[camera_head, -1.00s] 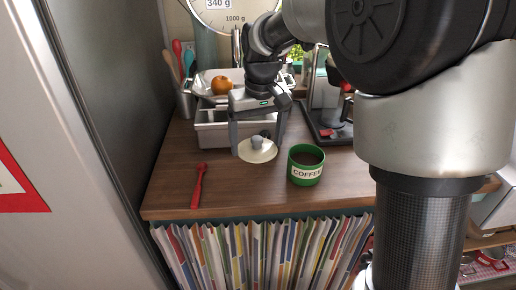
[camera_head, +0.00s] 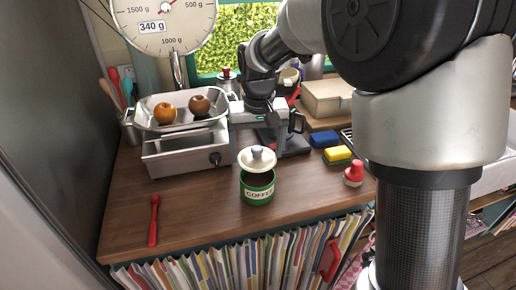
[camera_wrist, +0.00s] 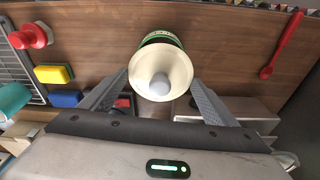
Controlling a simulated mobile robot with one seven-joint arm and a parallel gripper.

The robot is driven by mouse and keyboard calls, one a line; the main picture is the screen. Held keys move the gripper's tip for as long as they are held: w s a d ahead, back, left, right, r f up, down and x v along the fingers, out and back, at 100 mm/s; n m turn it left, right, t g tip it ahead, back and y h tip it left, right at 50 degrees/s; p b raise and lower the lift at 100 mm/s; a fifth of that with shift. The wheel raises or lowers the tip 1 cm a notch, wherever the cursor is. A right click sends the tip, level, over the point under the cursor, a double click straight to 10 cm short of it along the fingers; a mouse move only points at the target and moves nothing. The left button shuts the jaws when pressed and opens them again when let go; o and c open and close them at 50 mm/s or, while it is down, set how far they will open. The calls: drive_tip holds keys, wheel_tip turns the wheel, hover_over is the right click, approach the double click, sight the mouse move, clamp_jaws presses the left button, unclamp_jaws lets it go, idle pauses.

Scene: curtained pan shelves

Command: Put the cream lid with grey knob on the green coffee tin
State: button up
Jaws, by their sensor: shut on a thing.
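The cream lid (camera_head: 243,161) with its grey knob (camera_head: 257,153) is held in my gripper (camera_head: 256,150). The green coffee tin (camera_head: 257,194) stands upright on the counter under the lid. Part of its open top shows below the lid's near edge, so the lid appears a little above it. In the wrist view the tin's green side (camera_wrist: 160,36) shows just beyond the lid; the rest is hidden.
A kitchen scale (camera_head: 185,152) with fruit in its pan stands at left behind the tin. A red spoon (camera_head: 154,220) lies at front left. Sponges (camera_head: 337,155) and a red-topped shaker (camera_head: 354,173) are at right. The counter around the tin is clear.

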drive_tip(key=shift+f+b, duration=1.5)
drive_tip(key=shift+f, duration=0.8)
drive_tip(key=shift+f+b, duration=0.45)
drive_tip(key=shift+f, duration=0.2)
drive_tip(key=o, duration=1)
drive_tip(key=shift+o, duration=0.2)
wheel_tip(320, 180, up, 17)
drive_tip(key=s+p, duration=0.1)
drive_tip(key=s, duration=0.1)
drive_tip(key=shift+s+d+p, duration=0.25)
drive_tip(key=shift+s+p, duration=0.05)
drive_tip(key=shift+p, duration=0.05)
drive_tip(key=shift+r, duration=0.15)
drive_tip(key=s+d+r+m+t+p, duration=0.1)
drive_tip(key=s+d+t+p, duration=0.1)
drive_tip(key=s+d, duration=0.5)
drive_tip(key=s+d+r+m+t+p, duration=0.1)
drive_tip(key=s+d+p, duration=0.3)
drive_tip(key=s, duration=0.9)
drive_tip(key=d, duration=0.3)
drive_tip(key=shift+s+r+t, duration=0.2)
drive_tip(key=shift+r+t, duration=0.05)
drive_tip(key=shift+t, duration=0.15)
